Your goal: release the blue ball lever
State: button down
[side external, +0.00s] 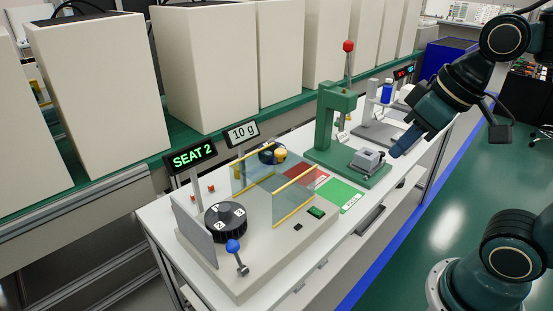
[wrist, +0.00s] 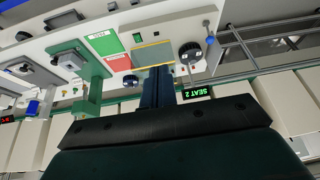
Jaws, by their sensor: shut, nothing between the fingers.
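The blue ball lever (side external: 233,246) stands at the front corner of a pale instrument base, its blue knob on top of a short metal stem beside a black numbered dial (side external: 226,221). In the wrist view, which is upside down, the blue ball (wrist: 210,40) is small, near the dial (wrist: 190,51). My gripper (side external: 393,154) is shut and empty, in the air at the right above the bench's front edge, far from the lever. Its fingers (wrist: 158,72) also show in the wrist view. Nothing touches the lever.
A green press (side external: 338,115) with a red ball handle (side external: 348,46) stands between my gripper and the instrument. Tall pale boxes (side external: 203,65) line the back.

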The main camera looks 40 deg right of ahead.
jog(key=w+a+n+g+y, duration=0.1)
jog(key=w+a+g, duration=0.15)
jog(key=w, duration=0.65)
jog(key=w+a+n+g+y, duration=0.1)
jog(key=w+a, duration=0.3)
jog(key=w, duration=0.5)
jog(key=w+a+f+n+g, duration=0.1)
jog(key=w+f+g, duration=0.1)
jog(key=w+f, duration=0.4)
jog(key=w+a+f+n+g+y, duration=0.1)
jog(key=w+a+f+g, duration=0.1)
jog(key=w+f, duration=0.5)
notch_tip(320, 180, down, 4)
jog(key=shift+a+f+n, duration=0.25)
jog(key=shift+n, duration=0.15)
jog(key=shift+s+f+g, duration=0.1)
jog(key=shift+f+g, duration=0.05)
jog(key=shift+g, duration=0.1)
